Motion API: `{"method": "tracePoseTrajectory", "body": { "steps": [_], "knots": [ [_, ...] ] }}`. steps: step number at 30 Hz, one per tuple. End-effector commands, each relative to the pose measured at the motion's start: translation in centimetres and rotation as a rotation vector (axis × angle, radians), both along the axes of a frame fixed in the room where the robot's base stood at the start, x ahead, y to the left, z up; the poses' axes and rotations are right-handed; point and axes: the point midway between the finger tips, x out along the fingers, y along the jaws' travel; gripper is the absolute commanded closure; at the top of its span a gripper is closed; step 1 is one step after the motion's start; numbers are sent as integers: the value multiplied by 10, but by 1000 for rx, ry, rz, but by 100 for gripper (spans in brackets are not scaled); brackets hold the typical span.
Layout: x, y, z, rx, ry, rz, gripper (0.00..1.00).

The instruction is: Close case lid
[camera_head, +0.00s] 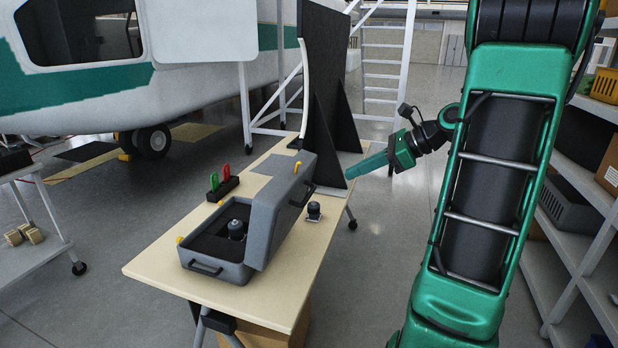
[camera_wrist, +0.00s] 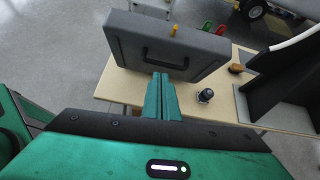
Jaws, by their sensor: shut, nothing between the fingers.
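The grey case (camera_head: 210,262) stands on the wooden table, with its lid (camera_head: 278,210) open and tilted up along the right side. A dark object (camera_head: 237,230) sits inside the case. In the wrist view, the outer face of the lid (camera_wrist: 165,47) shows, with a dark handle on it. My gripper (camera_head: 350,175) is to the right of the lid, beyond the table's right edge, apart from the lid in the head view. Its two green fingers are together and empty, and they show in front of the lid in the wrist view (camera_wrist: 160,76).
A small black knob-like part (camera_head: 314,211) stands on the table (camera_head: 285,300) right of the case. A holder with red and green pieces (camera_head: 222,187) is behind the case. A tall dark panel (camera_head: 325,75) rises at the table's far end. Shelves (camera_head: 575,210) stand at the right.

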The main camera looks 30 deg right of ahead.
Motion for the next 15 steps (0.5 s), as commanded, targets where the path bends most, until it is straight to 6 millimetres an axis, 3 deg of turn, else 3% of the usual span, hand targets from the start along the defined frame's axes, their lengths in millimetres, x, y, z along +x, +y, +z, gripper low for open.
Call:
{"method": "tracePoseTrajectory", "body": {
  "steps": [7,15],
  "knots": [
    [4,-4,6,92,2,-48,100],
    [32,19,-17,91,4,-44,100]
  ]
}}
